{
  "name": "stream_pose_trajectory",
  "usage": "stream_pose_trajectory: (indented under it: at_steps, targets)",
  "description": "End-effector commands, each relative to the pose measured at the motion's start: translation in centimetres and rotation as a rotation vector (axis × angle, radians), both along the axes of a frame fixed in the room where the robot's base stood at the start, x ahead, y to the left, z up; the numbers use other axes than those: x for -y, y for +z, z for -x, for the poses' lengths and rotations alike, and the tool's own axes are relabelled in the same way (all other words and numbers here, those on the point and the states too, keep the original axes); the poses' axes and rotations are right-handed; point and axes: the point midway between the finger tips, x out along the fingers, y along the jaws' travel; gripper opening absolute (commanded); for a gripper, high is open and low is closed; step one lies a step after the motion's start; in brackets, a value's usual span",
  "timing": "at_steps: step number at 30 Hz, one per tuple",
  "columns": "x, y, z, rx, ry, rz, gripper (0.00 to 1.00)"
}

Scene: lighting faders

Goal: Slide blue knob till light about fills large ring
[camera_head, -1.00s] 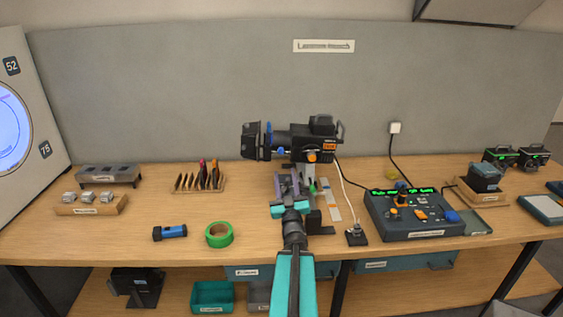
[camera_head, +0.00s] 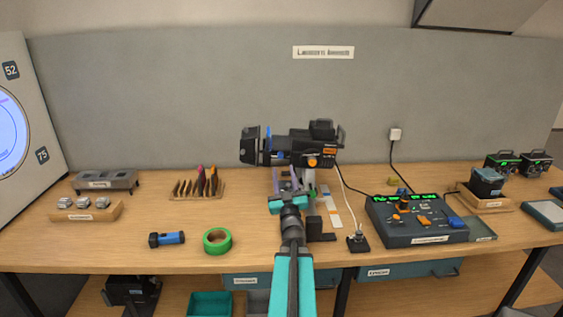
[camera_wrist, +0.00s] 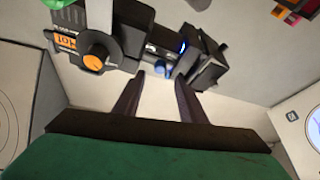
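The black spotlight (camera_head: 300,148) stands on the bench, its nose pointing left. In the wrist view, its blue knob (camera_wrist: 160,70) shows under the barrel, between and beyond my fingertips. My gripper (camera_wrist: 159,76) is open and empty below the spotlight; it also shows in the head view (camera_head: 284,180). Whether the fingers reach around the knob, I cannot tell. At the left edge of the head view, a white board (camera_head: 42,115) bears rings labelled 52 and 75. A bluish light disc (camera_head: 8,130) lies on it, cut off by the frame.
A control box (camera_head: 415,222) with faders and a blue button stands right of the spotlight. A green tape roll (camera_head: 217,240) and a blue flashlight (camera_head: 167,239) lie front left. A rack of coloured pieces (camera_head: 198,186) stands behind them. A small switch block (camera_head: 357,241) sits near my arm.

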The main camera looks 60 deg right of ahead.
Motion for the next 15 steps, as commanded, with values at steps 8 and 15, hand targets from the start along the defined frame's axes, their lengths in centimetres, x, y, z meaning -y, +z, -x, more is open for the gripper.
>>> stream_pose_trajectory:
  at_steps: [8, 15]
  targets:
    - [2.0, 1.2, -1.6, 0.001, 0.000, 0.001, 0.38]
    - [3.5, 2.0, -2.9, -0.001, 0.000, 0.001, 0.38]
